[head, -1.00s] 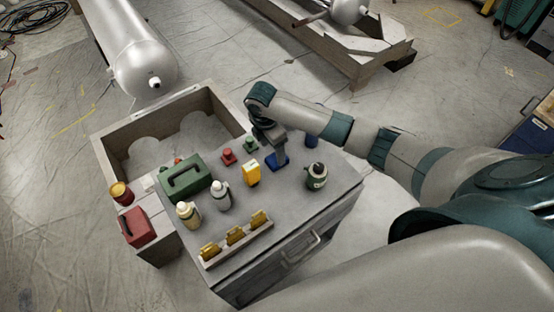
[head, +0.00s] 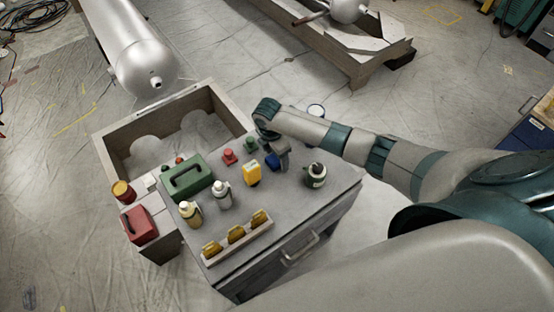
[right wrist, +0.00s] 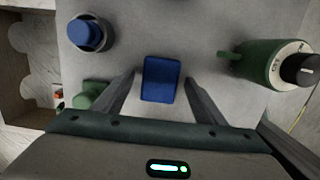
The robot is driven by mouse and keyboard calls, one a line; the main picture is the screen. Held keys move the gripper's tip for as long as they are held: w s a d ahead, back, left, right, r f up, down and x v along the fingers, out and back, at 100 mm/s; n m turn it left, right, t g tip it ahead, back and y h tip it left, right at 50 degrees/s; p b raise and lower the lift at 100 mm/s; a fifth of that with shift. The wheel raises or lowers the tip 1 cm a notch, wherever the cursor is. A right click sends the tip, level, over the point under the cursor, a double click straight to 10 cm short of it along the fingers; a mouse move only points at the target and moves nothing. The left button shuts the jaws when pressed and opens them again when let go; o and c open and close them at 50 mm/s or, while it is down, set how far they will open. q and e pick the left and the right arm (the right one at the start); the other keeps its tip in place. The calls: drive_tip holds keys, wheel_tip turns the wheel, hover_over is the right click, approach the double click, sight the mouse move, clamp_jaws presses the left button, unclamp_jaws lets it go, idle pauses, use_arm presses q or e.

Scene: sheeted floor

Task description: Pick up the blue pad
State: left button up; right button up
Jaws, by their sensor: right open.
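The blue pad (right wrist: 161,79) lies flat on the grey cabinet top, a small rectangle in the right wrist view. In the head view the pad (head: 272,161) is partly hidden by my right gripper (head: 281,163). My right gripper (right wrist: 160,88) is open, with one finger on each side of the pad and a gap on both sides. I cannot tell exactly how high the fingertips are above the top. My left gripper is in neither view.
A green canister (head: 314,175) stands right of the pad. A yellow item (head: 252,174), a green box (head: 187,177), bottles (head: 221,194) and a rack (head: 237,237) share the cabinet top. A blue cylinder (right wrist: 86,33) stands near the pad. An open wooden crate (head: 110,155) adjoins the cabinet.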

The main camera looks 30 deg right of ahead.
sight(276, 158)
drive_tip(key=c, duration=1.1)
drive_tip(key=shift+r, duration=0.15)
drive_tip(key=shift+c, duration=0.2)
wheel_tip(276, 158, up, 10)
drive_tip(key=b, duration=0.2)
drive_tip(key=shift+o, duration=1)
drive_tip(key=shift+c, duration=0.5)
